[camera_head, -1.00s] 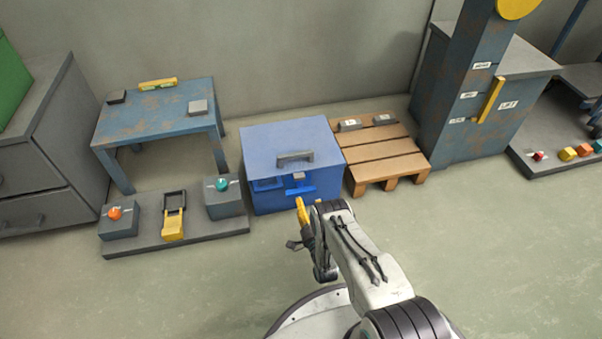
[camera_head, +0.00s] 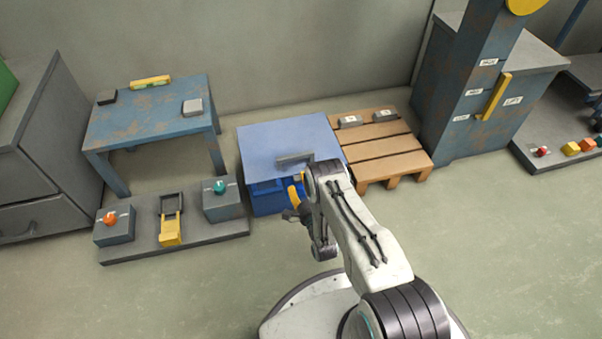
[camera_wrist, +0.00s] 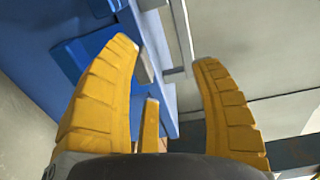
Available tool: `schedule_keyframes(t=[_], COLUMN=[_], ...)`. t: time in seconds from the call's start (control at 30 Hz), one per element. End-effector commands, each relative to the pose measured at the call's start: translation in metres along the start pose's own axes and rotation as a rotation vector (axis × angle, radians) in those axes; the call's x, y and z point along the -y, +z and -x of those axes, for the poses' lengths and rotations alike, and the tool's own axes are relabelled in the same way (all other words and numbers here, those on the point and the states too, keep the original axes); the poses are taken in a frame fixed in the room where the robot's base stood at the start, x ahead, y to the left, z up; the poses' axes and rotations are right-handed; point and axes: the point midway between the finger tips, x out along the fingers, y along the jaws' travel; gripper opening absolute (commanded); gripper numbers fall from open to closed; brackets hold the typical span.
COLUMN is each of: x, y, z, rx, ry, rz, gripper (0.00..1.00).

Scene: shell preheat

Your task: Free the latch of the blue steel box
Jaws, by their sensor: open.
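The blue steel box (camera_head: 285,140) stands on the floor with its lid shut and a grey handle (camera_head: 294,158) on top. My gripper (camera_head: 296,190) is in front of the box's front face, and my arm hides much of that face and the latch in the head view. In the wrist view my gripper (camera_wrist: 166,52) has its yellow fingers spread apart. The box's blue front (camera_wrist: 45,30) fills the left there. A small grey piece, perhaps the latch (camera_wrist: 143,65), shows beside the left fingertip. I cannot tell whether they touch.
A wooden pallet (camera_head: 383,147) stands close on the box's right. A low grey platform (camera_head: 150,250) with a yellow-handled device (camera_head: 171,228) and two button boxes lies to the left. A worn blue table (camera_head: 150,112) stands behind it. The floor at the right front is clear.

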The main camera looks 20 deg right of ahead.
Motion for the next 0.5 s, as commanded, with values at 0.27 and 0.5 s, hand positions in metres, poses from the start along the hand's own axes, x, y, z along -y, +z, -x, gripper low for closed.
schedule_keyframes(t=[0.27,0.5], x=[0.017,0.019], y=[0.001,0.001], z=[-0.009,-0.011], rx=[0.001,0.001], ry=[-0.027,-0.031], rz=[0.001,0.001], gripper=[0.58,0.58])
